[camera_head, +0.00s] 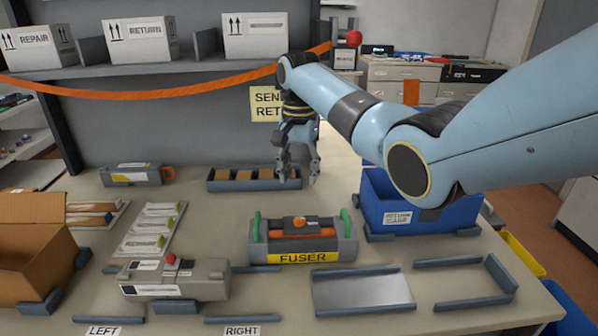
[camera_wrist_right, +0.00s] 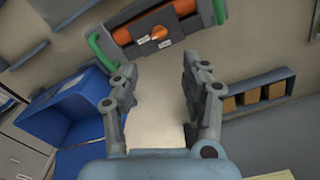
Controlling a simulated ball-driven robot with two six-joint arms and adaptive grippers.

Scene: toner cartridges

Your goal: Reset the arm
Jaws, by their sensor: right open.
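My right arm comes in from the right in the head view. Its gripper (camera_head: 298,178) hangs fingers down above the table, just beside the right end of the dark tray with brown blocks (camera_head: 225,186). In the right wrist view the gripper (camera_wrist_right: 160,92) has its two fingers apart with bare table between them. It holds nothing. The fuser (camera_head: 302,240), grey with green handles and an orange part, sits in front of the gripper and apart from it. It also shows at the top of the wrist view (camera_wrist_right: 150,32). My left gripper is in neither view.
A blue bin (camera_head: 408,222) stands right of the fuser. A grey toner cartridge (camera_head: 175,279) lies front left, near an open cardboard box (camera_head: 28,235). A metal plate (camera_head: 362,291) lies in front. Behind are a shelf (camera_head: 140,66) with boxes and an orange strap (camera_head: 150,90).

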